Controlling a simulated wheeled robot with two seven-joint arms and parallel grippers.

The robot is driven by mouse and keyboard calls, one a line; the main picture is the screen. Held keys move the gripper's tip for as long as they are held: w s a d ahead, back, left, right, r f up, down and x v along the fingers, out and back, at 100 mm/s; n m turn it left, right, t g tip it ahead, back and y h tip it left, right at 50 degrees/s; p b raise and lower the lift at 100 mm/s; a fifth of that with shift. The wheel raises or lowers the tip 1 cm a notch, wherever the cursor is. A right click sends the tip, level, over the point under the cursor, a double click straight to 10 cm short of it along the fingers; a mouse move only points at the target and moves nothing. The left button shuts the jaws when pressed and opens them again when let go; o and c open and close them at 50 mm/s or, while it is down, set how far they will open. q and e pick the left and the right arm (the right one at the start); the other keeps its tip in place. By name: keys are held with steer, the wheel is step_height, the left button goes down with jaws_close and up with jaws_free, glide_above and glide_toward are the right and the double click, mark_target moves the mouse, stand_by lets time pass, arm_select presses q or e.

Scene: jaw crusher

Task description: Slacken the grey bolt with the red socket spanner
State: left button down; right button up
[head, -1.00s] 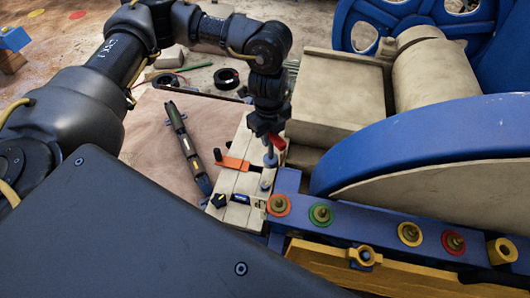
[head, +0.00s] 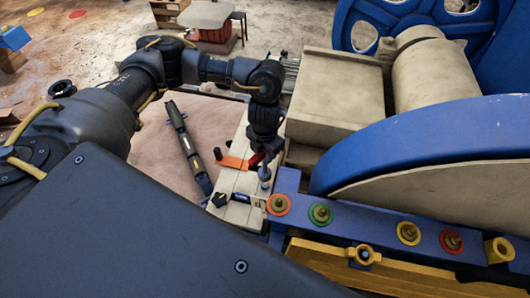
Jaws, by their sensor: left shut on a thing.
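My left gripper (head: 262,148) is shut on the red socket spanner (head: 256,160), whose red part shows just below the jaws. The spanner's grey shank points down, close to upright, towards the grey bolt (head: 265,185) on the pale wooden ledge beside the blue beam. The socket end lines up with the bolt in the picture; I cannot tell whether it sits on the bolt's head or just above it. The jaws hide most of the spanner's top. My right gripper is not in view.
An orange flat piece (head: 232,163) lies on the ledge left of the spanner. A black knob (head: 220,199) is at the ledge's near end. The blue beam (head: 375,227) carries several coloured rings with bolts. A long dark tool (head: 188,148) lies on the board at left.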

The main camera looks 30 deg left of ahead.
mark_target(265, 168)
arm_select(q)
steer(key=shift+f+b, duration=0.4)
step_height(265, 168, down, 4)
steer(key=b, duration=0.3)
steer(key=shift+w+r, duration=0.1)
steer(key=shift+r, duration=0.05)
steer(key=shift+f, duration=0.25)
steer(key=shift+f+b, duration=1.7)
steer(key=shift+f, duration=0.3)
stand_by(0.4)
